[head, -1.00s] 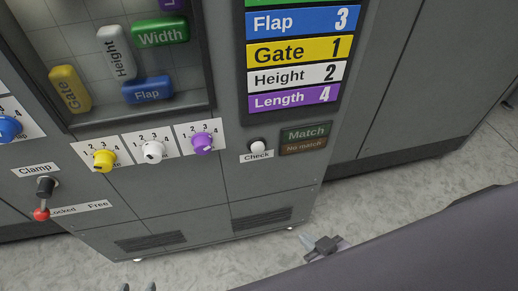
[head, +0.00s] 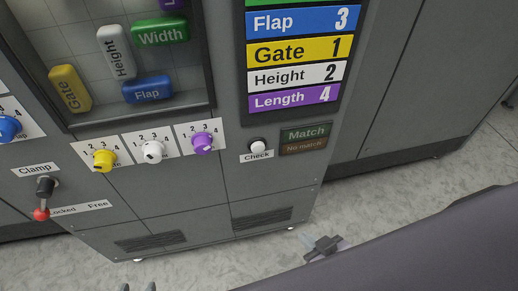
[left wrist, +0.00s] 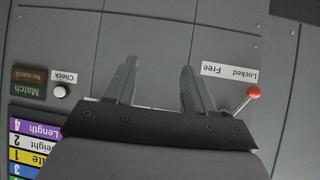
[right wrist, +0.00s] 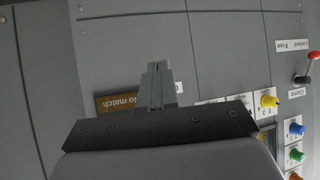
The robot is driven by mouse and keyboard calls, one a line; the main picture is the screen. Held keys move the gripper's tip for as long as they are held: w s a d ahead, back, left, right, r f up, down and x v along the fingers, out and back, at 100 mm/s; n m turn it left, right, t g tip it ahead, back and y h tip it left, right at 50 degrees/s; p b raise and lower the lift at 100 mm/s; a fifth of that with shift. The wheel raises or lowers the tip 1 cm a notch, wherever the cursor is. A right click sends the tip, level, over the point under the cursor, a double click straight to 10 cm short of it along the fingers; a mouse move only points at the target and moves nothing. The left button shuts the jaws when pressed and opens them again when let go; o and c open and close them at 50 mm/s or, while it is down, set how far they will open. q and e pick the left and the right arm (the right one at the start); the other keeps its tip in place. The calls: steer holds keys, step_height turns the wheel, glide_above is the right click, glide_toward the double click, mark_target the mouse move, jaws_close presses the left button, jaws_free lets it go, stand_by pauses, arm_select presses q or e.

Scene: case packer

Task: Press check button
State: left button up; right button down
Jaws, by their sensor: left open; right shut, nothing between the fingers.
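The check button (head: 258,146) is a round white button above its "Check" label on the grey cabinet front, left of the Match / No match panel (head: 304,138). The button also shows in the left wrist view (left wrist: 60,91). My right gripper (head: 309,241) is shut and empty, below and right of the button, apart from it. In the right wrist view its fingers (right wrist: 158,66) are together in front of the No match panel (right wrist: 120,102); the button is hidden there. My left gripper (head: 139,287) is open and empty at the bottom edge; its spread fingers (left wrist: 158,75) show in the left wrist view.
Yellow (head: 104,160), white (head: 153,152) and purple (head: 203,143) dials line the front left of the button. A red-tipped clamp lever (head: 42,212) points toward "Locked". A coloured number list (head: 297,60) is above. The floor in front is clear.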

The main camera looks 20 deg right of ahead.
mark_target(258, 148)
arm_select(q)
step_height(258, 148, down, 13)
steer(key=d+b, duration=0.1)
steer(key=b, duration=1.4)
steer(key=shift+w+r, duration=0.2)
steer(key=shift+w, duration=0.2)
arm_select(e)
steer(key=w+a+r+n+t+y, duration=0.1)
steer(key=w+a+r+t+y, duration=0.1)
steer(key=w+r+t+y, duration=0.1)
steer(key=w+a+r+n+t+y, duration=0.2)
steer(key=w+a+r+t+y, duration=0.1)
steer(key=w+t+y, duration=0.3)
steer(key=w+r+t, duration=0.1)
steer(key=w+t, duration=0.1)
steer(key=shift+w+t, duration=0.3)
steer(key=shift+t, duration=0.1)
arm_select(q)
steer(key=shift+d, duration=0.15)
steer(key=shift+w+d+f+h+b, duration=0.2)
steer(key=shift+f+b, duration=0.4)
steer(key=shift+b, duration=0.35)
steer(key=shift+w+d+f+h+b, duration=0.15)
steer(key=shift+f+b, duration=0.45)
steer(key=shift+b, duration=0.3)
arm_select(e)
steer(key=w, duration=0.8)
steer(key=shift+w+d, duration=0.4)
